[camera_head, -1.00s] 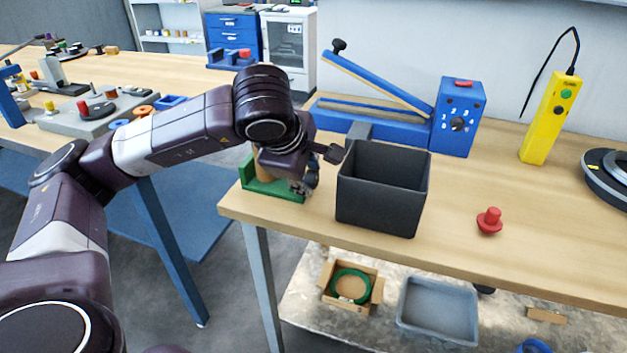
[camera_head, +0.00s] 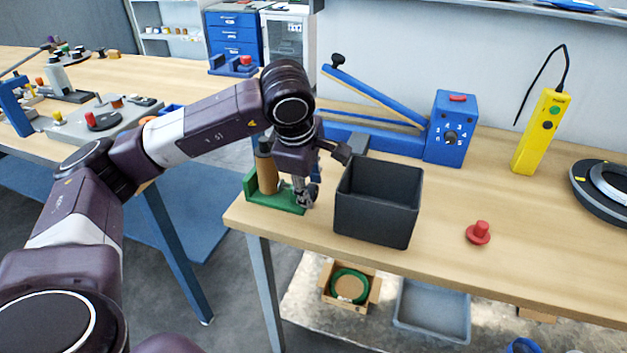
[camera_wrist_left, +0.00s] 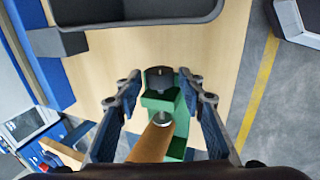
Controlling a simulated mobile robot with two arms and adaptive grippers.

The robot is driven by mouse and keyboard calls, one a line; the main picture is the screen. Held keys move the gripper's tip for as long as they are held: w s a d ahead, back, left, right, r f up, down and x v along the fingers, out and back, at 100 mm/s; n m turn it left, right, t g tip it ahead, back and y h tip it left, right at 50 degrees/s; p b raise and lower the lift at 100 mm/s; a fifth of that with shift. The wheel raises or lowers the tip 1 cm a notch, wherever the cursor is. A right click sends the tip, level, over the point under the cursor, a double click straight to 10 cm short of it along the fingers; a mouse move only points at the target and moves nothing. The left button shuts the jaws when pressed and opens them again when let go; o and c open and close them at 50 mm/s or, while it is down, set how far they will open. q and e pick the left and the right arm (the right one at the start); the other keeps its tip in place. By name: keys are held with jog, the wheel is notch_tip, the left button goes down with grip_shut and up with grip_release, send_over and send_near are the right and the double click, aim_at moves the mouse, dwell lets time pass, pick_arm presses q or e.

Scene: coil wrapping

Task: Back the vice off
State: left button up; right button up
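The small green vice (camera_head: 284,204) stands at the left front corner of the workbench, with a brown cylindrical part (camera_head: 265,168) upright beside my gripper. My left gripper (camera_head: 304,194) points down close to the vice's right side. In the left wrist view the gripper (camera_wrist_left: 160,84) is open, with blue-padded fingers on either side of the green vice (camera_wrist_left: 180,128). A dark round knob (camera_wrist_left: 159,77), a metal screw end and the brown cylinder (camera_wrist_left: 153,143) lie between or below the fingers. Contact with the knob cannot be told. My right gripper is not in view.
A dark open bin (camera_head: 376,218) stands just right of the gripper. A blue lever sealer (camera_head: 448,130) is behind it. A red knob (camera_head: 478,232), a yellow pendant (camera_head: 540,132) and a dark round device (camera_head: 600,190) are farther right. The bench front edge is close.

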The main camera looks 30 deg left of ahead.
pick_arm(q)
jog(key=shift+r, duration=0.2)
jog(key=shift+w+a+f+g, duration=0.1)
jog(key=shift+f+g, duration=0.15)
jog(key=shift+g, duration=0.05)
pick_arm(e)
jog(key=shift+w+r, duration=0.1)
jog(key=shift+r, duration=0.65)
pick_arm(q)
jog(key=shift+r+p, duration=0.2)
jog(key=shift+p, duration=0.35)
jog(key=g+p, duration=0.1)
jog(key=p, duration=0.1)
jog(key=g+p, duration=0.1)
jog(key=p, duration=0.2)
jog(key=shift+w+r+h, duration=0.25)
jog(key=shift+w+h, duration=0.05)
jog(key=shift+h, duration=0.1)
jog(key=shift+w+f+g+p, duration=0.1)
jog(key=shift+f+g+p, duration=0.1)
jog(key=shift+g+p, duration=0.4)
jog(key=shift+f, duration=0.15)
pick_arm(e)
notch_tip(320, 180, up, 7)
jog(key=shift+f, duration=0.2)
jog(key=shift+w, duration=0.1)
